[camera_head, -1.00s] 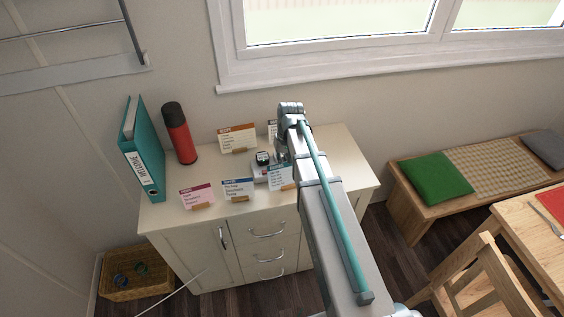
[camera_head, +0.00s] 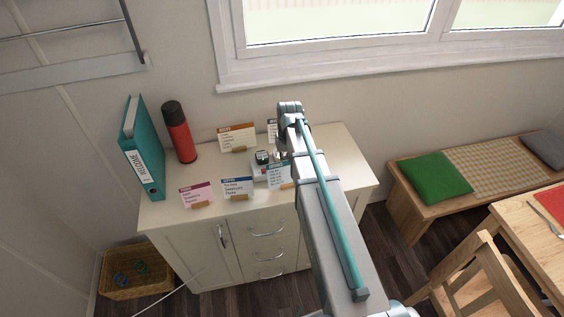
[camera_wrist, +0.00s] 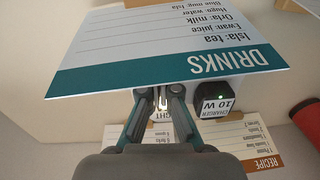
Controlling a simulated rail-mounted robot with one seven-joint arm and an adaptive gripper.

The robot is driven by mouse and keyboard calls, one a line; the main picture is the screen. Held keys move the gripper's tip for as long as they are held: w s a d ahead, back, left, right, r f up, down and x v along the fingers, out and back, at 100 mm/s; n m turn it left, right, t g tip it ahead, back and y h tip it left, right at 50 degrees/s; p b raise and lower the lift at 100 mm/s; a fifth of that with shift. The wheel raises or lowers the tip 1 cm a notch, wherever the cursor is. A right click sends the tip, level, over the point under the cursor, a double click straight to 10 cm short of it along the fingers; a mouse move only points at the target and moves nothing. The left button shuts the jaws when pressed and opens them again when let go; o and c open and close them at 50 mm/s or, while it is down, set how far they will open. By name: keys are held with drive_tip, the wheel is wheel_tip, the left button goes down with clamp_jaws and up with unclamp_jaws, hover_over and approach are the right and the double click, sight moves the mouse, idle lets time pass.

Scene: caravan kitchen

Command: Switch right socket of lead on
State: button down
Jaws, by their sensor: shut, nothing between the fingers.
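The white lead (camera_head: 259,173) lies on the cabinet top, mostly hidden behind the cards and my arm. A black charger (camera_head: 262,157) sits on it; in the wrist view the charger (camera_wrist: 213,101) is marked "CHARGER 10 W" and shows a small green light. My gripper (camera_wrist: 161,94) is shut and empty, left of the charger in that view, over the part of the lead with a partly covered label (camera_wrist: 164,116) ending in "GHT". The fingertips and the drinks card (camera_wrist: 170,50) hide the switch, so its position and any contact cannot be told.
Several standing cards surround the lead, including the recipe card (camera_head: 237,137) behind and the blue-headed card (camera_head: 237,188) in front. A red flask (camera_head: 179,132) and teal binder (camera_head: 143,150) stand to the left. The cabinet top (camera_head: 345,160) is clear at right.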

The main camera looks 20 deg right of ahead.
idle(0.3)
wheel_tip(320, 180, up, 14)
drive_tip(key=a, duration=0.1)
drive_tip(key=shift+a, duration=0.2)
idle(0.5)
idle(0.4)
